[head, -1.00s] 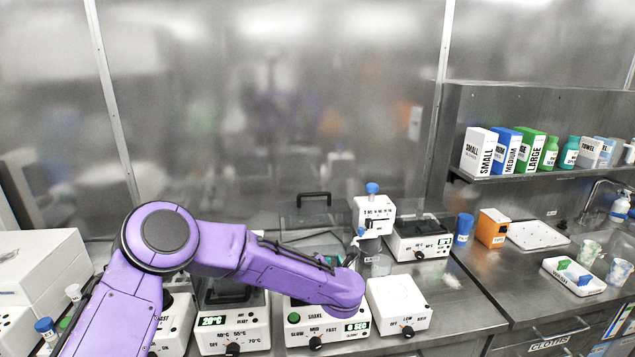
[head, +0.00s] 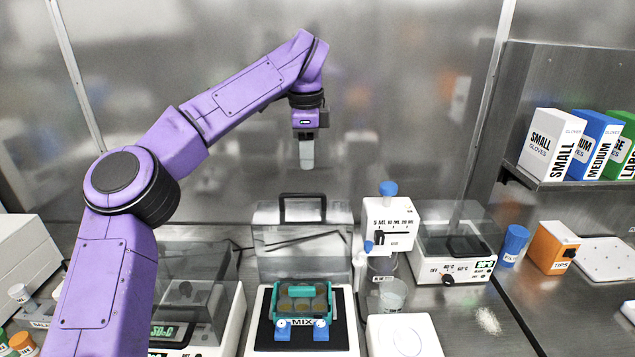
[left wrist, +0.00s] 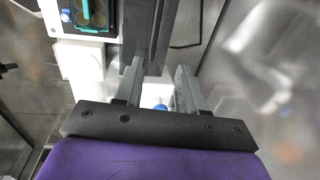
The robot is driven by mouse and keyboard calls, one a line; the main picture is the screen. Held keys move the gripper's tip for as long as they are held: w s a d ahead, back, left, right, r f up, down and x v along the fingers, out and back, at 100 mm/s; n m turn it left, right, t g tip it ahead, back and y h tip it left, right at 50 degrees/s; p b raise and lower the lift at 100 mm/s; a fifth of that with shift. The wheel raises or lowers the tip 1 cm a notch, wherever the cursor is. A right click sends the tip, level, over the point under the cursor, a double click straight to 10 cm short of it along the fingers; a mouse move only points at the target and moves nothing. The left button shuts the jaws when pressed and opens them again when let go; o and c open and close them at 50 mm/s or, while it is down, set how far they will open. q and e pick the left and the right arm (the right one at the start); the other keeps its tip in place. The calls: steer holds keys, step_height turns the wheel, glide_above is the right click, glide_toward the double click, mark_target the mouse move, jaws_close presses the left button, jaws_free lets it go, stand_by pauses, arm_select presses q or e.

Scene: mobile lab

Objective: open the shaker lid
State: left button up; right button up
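The shaker (head: 256,338) stands on the bench at the lower middle of the head view. Its clear lid (head: 330,236) stands raised behind the base, with the dark handle (head: 303,197) at its top. The dark platform is uncovered and carries a teal-framed holder (head: 280,291) above a "MIX" label. My left gripper (head: 306,165) points down above the raised lid, clear of it. In the left wrist view its two fingers (left wrist: 158,85) are apart with nothing gripped; the holder shows at the top left (left wrist: 95,26). My right gripper is not in view.
A dispenser with a blue cap (head: 389,226) stands right of the shaker, beside another lidded device (head: 455,268). A heater-like device (head: 230,315) with a clear cover is to the left. A white flat-topped unit (head: 405,338) is at the front right. The steel wall is behind.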

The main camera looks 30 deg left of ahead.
arm_select(q)
glide_above(303, 194)
steer(key=s, duration=0.2)
step_height(303, 194, down, 5)
steer(key=w+f, duration=0.2)
steer(key=f+p, duration=0.1)
steer(key=f, duration=0.1)
steer(key=shift+w+d+f, duration=0.1)
steer(key=shift+w+d, duration=0.05)
steer(key=shift+w, duration=0.25)
steer(key=shift+s+r, duration=0.25)
steer(key=shift+s, duration=0.3)
steer(key=c, duration=0.4)
jaws_close()
steer(key=shift+f, duration=0.1)
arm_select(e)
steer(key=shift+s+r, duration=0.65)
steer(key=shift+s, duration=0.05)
